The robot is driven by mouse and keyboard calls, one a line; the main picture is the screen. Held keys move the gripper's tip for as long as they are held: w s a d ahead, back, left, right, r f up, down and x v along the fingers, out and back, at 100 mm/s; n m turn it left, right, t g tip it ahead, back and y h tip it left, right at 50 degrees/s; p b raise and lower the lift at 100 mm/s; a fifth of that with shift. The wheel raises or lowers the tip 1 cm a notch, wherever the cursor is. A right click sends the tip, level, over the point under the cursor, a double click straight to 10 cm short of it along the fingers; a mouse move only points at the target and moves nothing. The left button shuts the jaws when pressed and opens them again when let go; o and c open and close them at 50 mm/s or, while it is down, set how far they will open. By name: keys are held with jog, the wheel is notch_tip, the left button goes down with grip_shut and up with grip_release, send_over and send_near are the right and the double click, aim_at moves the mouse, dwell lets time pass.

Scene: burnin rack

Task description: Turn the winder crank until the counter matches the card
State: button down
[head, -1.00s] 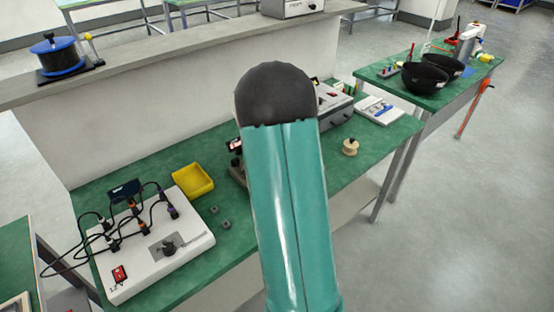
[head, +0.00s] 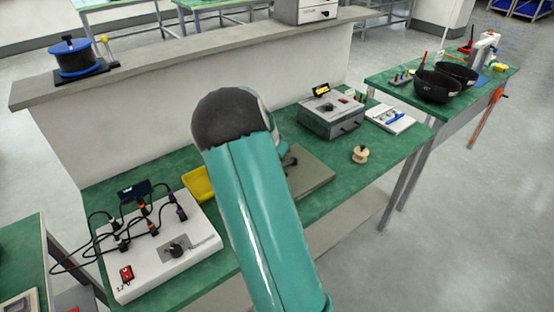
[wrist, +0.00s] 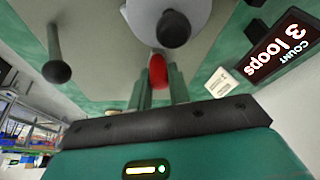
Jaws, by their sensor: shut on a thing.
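In the wrist view my gripper (wrist: 160,92) is shut on a red crank knob (wrist: 157,70), with a finger on each side of it. Beyond it is the winder's pale grey rounded part with a dark hub (wrist: 174,28). A dark-headed post (wrist: 57,68) stands on the plate to the left. The counter (wrist: 281,44) shows tilted, reading "COUNT 3 loops". A small cream piece (wrist: 220,82) lies near it; I cannot tell whether it is the card. In the head view my arm hides the gripper and most of the winder; its grey base plate (head: 316,178) shows.
A white box with black cables (head: 195,245) and a yellow tray (head: 198,184) are left of my arm. A grey instrument (head: 331,117), a wooden spool (head: 360,154) and a white tray (head: 390,118) are to the right. A low wall (head: 130,118) runs behind.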

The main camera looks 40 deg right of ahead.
jog(key=c, duration=1.3)
grip_release()
jog(key=shift+r, duration=0.1)
jog(key=v, duration=1.3)
jog(key=shift+r, duration=0.3)
jog(key=shift+a, duration=0.15)
jog(key=s+a+r+n+t+y, duration=0.1)
jog(key=s+a+r+n, duration=0.2)
jog(key=a, duration=0.4)
jog(key=s+a+r+n+t+y, duration=0.1)
jog(key=s+a+r+n+y, duration=0.15)
jog(key=a, duration=0.45)
jog(key=s+a+r+n+t, duration=0.1)
jog(key=s+a+r+n, duration=0.25)
jog(key=a, duration=0.45)
jog(key=s+a+n+t, duration=0.1)
jog(key=s+a+n, duration=0.5)
jog(key=s+a, duration=0.5)
jog(key=shift+s+a+r+y, duration=0.25)
jog(key=shift+s+y, duration=0.2)
jog(key=shift+s, duration=0.5)
